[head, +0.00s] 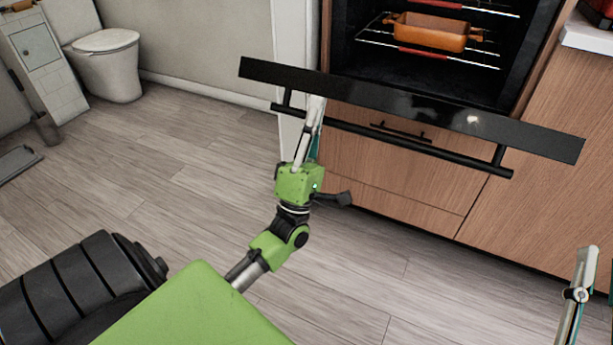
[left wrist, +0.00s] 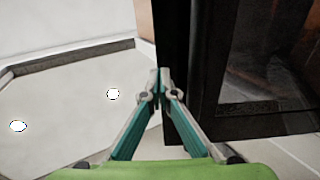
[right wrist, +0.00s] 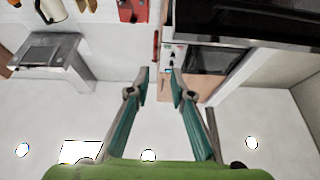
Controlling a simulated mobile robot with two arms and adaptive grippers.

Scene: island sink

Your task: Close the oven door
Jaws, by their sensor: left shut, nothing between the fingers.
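The black oven door (head: 400,104) stands open in the head view, swung down and out from the oven (head: 440,75), its long bar handle (head: 400,143) on the near side. My left gripper (head: 316,105) is shut and empty, its tips at the left part of the door by the handle. The door partly hides the tips. In the left wrist view the shut fingers (left wrist: 160,82) are close to the dark door panel (left wrist: 187,60); I cannot tell if they touch. My right gripper (right wrist: 159,76) is open and empty, at the lower right of the head view.
An orange baking dish (head: 432,31) sits on a rack inside the oven. A wooden drawer front (head: 390,190) is below the door and a wooden cabinet (head: 545,200) to its right. A toilet (head: 105,60) stands far left.

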